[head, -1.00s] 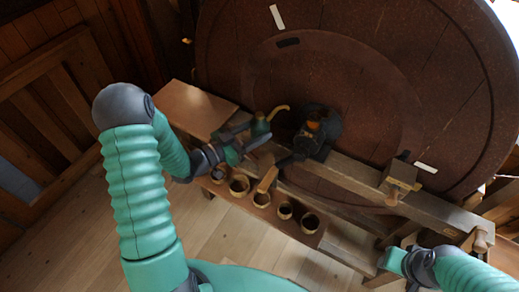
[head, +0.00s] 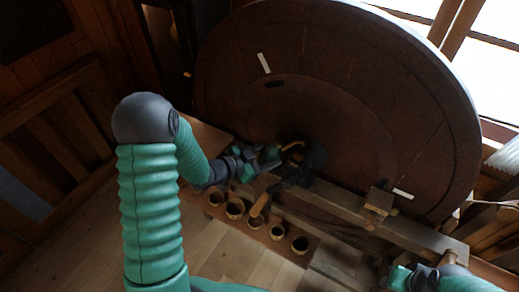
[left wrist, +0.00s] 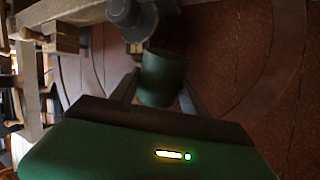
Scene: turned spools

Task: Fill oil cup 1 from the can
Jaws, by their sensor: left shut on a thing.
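The green oil can (left wrist: 163,77) is between the fingers of my left gripper (left wrist: 160,98) in the left wrist view. In the head view my left gripper (head: 270,157) is shut on the can, and the yellowish spout (head: 291,145) points right, over or beside the dark headstock (head: 315,158) of the lathe. Oil cup 1 cannot be made out clearly; the spout and the dim light obscure the headstock's top. I cannot tell whether the spout touches anything or oil flows. My right gripper (head: 399,277) is at the lower right, its fingers not clear.
A large dark red-brown wheel (head: 350,110) stands behind the headstock. The wooden lathe bed (head: 340,198) runs to the lower right, with a wooden block (head: 377,205) on it. A low shelf below holds several round cups (head: 277,232). A board (head: 205,137) lies left of the gripper.

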